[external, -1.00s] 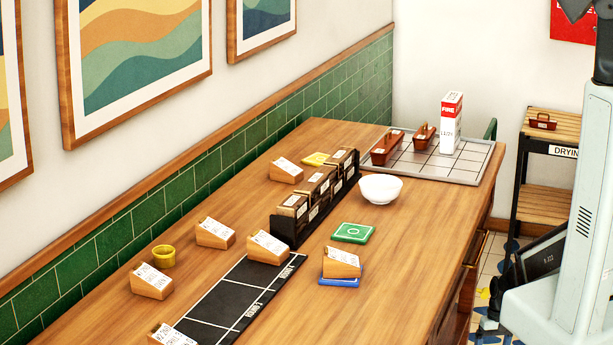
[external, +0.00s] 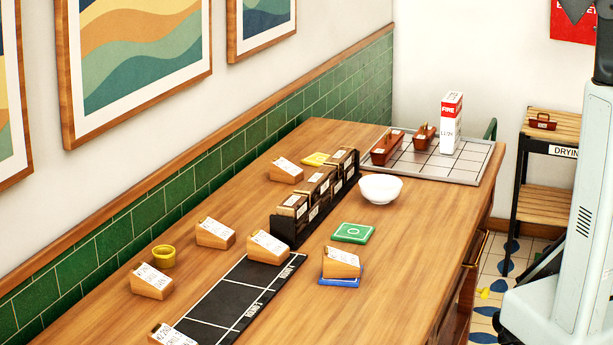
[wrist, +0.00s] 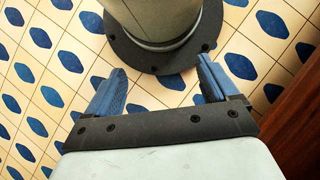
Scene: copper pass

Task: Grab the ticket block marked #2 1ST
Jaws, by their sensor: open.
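Several wooden ticket blocks with sloped white labels stand on the table in the external view: one at the back (external: 286,176), one left of centre (external: 214,238), one at the black mat's far end (external: 268,252), one on a blue pad (external: 342,268), one at the left (external: 150,287) and one cut off at the bottom edge (external: 170,338). Their print is too small to read, so I cannot tell which is #2 1ST. My gripper (wrist: 160,72) is open and empty in the wrist view, over the tiled floor, away from the blocks.
A black rack (external: 284,227) of dark holders stands mid-table, with a white bowl (external: 380,189) and green pad (external: 352,233) to its right. A yellow cup (external: 163,257) is at the left. A grey tray (external: 480,165) holds a tall carton (external: 451,125). The table's right front is clear.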

